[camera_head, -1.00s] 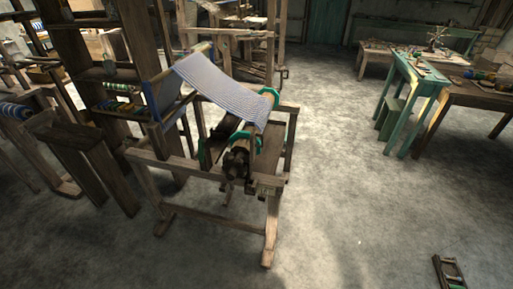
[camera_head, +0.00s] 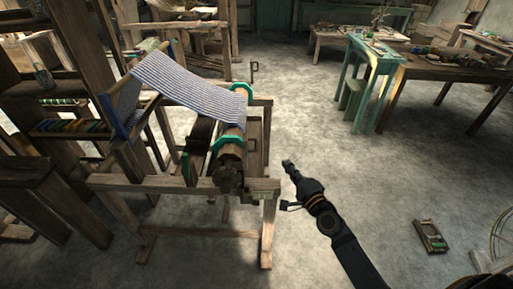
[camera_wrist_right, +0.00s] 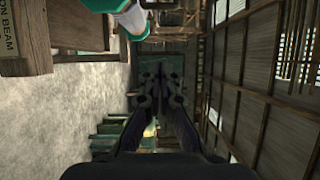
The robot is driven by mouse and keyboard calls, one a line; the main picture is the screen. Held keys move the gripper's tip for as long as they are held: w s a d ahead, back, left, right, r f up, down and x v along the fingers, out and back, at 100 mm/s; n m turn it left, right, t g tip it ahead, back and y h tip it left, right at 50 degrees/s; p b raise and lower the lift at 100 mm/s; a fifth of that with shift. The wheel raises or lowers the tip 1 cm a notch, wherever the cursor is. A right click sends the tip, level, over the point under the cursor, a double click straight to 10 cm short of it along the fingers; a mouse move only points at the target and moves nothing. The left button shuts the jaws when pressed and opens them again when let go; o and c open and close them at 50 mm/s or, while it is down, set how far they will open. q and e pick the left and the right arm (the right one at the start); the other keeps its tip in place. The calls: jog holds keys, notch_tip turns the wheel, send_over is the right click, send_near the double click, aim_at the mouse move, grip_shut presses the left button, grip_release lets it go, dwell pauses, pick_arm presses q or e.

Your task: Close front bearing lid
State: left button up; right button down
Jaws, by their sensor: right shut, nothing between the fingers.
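The wooden handloom (camera_head: 185,183) stands left of centre in the head view. Its cloth beam (camera_head: 231,152) has green rings and a dark toothed wheel (camera_head: 229,178) at the near end, by the front bearing. I cannot clearly make out the front bearing lid or its angle. My right gripper (camera_head: 288,164) is shut and empty, in the air to the right of the loom frame and apart from it. Its fingers also show in the right wrist view (camera_wrist_right: 160,82), with the green-and-white beam end (camera_wrist_right: 131,20) at the upper left. My left gripper is not in view.
Striped cloth (camera_head: 190,88) runs over the loom to the beam. A green table (camera_head: 374,58) and a wooden workbench (camera_head: 448,72) stand at the back right. A small tray (camera_head: 431,237) lies on the floor at right. The floor between is clear.

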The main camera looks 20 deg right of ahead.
jog(key=w+a+p, duration=0.1)
jog(key=w+a, duration=0.4)
jog(key=w, duration=0.5)
jog(key=shift+a, duration=0.1)
